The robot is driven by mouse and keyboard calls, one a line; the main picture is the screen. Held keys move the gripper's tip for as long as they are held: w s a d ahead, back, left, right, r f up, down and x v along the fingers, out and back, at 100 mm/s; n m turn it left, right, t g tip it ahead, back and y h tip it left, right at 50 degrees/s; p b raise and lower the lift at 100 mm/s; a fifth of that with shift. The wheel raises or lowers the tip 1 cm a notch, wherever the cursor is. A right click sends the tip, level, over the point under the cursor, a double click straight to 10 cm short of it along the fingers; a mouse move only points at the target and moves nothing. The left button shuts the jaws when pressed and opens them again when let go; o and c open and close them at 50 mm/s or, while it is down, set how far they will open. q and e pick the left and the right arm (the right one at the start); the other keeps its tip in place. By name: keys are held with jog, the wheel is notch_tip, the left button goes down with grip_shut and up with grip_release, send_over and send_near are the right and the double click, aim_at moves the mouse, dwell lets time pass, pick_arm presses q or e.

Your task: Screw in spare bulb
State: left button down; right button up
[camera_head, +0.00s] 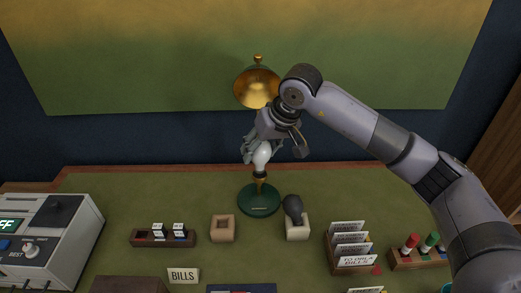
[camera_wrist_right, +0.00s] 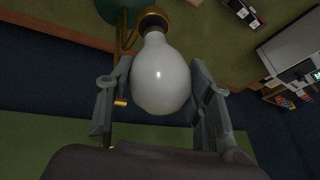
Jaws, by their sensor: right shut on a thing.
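A white bulb (camera_head: 262,158) is between the fingers of my right gripper (camera_head: 261,150), which is shut on it. The bulb also shows large in the right wrist view (camera_wrist_right: 160,78), with its neck toward the brass socket (camera_wrist_right: 153,18). In the head view the bulb stands upright at the top of the lamp's short brass stem; I cannot tell how far its base sits in the socket. The desk lamp has a round green base (camera_head: 259,202) and a brass shade (camera_head: 257,85) raised behind my gripper. My left gripper is not in view.
A dark grey bulb (camera_head: 293,207) stands in a pale block (camera_head: 297,230), right of the lamp. An empty wooden block (camera_head: 222,229) is at left. A tester box (camera_head: 50,235), a card holder (camera_head: 349,265) and a stamp rack (camera_head: 420,259) stand around the green desk.

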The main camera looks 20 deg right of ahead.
jog(key=shift+f+b, duration=0.15)
jog(key=shift+b, duration=0.15)
dwell(0.5)
dwell(0.5)
jog(key=shift+m+t+h+b, duration=0.35)
jog(key=shift+m+b, duration=0.2)
jog(key=shift+m, duration=0.55)
jog(key=shift+a+m+h+b, duration=0.1)
jog(key=shift+m+h+b, duration=0.35)
jog(key=shift+m, duration=0.75)
jog(key=m+h, duration=0.2)
jog(key=m, duration=0.1)
jog(key=shift+m, duration=0.4)
jog(key=m+h, duration=0.1)
jog(key=m, duration=0.3)
jog(key=shift+w+r+h, duration=0.1)
jog(key=shift+r+h, duration=0.1)
jog(key=shift+h, duration=0.2)
jog(key=m+g+h, duration=0.1)
jog(key=m, duration=0.2)
jog(key=shift+m+g, duration=0.25)
jog(key=shift+m, duration=0.05)
